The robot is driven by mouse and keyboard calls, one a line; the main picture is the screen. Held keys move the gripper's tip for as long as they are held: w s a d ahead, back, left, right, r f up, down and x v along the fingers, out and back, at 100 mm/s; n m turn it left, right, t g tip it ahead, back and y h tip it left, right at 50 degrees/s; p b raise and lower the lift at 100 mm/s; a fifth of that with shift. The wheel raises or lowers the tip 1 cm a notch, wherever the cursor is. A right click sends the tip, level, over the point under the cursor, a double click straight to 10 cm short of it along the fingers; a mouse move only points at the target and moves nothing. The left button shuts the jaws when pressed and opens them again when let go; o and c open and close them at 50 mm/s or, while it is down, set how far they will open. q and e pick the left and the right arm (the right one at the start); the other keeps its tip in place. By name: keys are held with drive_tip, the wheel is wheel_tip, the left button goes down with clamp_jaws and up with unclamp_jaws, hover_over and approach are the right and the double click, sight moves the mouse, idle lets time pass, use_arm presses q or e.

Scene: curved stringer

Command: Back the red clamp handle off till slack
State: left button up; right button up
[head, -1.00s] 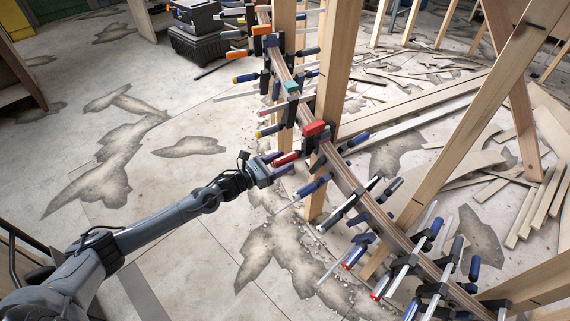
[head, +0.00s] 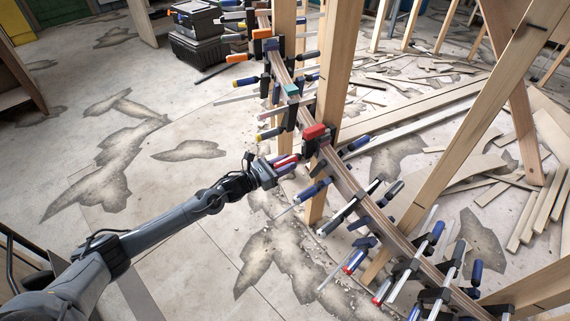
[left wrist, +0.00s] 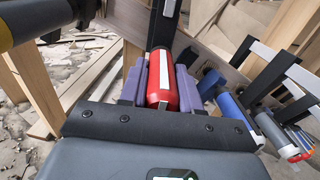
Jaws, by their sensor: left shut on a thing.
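The red clamp handle (left wrist: 163,82) shows in the left wrist view, lying between the two purple fingers of my left gripper (left wrist: 160,88). In the head view the red handle (head: 286,160) points out to the left from the clamp with the red top (head: 314,131) on the curved stringer (head: 345,183). My left gripper (head: 282,166) is shut on the handle, one finger on each side. The fingers hide part of the handle. The clamp still sits on the stringer. My right gripper is not in view.
Several other clamps with blue, orange and black handles line the stringer, close to my left gripper. A blue handle (left wrist: 228,106) is just right of it in the wrist view. Wooden posts (head: 335,75) stand behind.

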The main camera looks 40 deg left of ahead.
use_arm(q)
drive_tip(key=shift+n, duration=0.4)
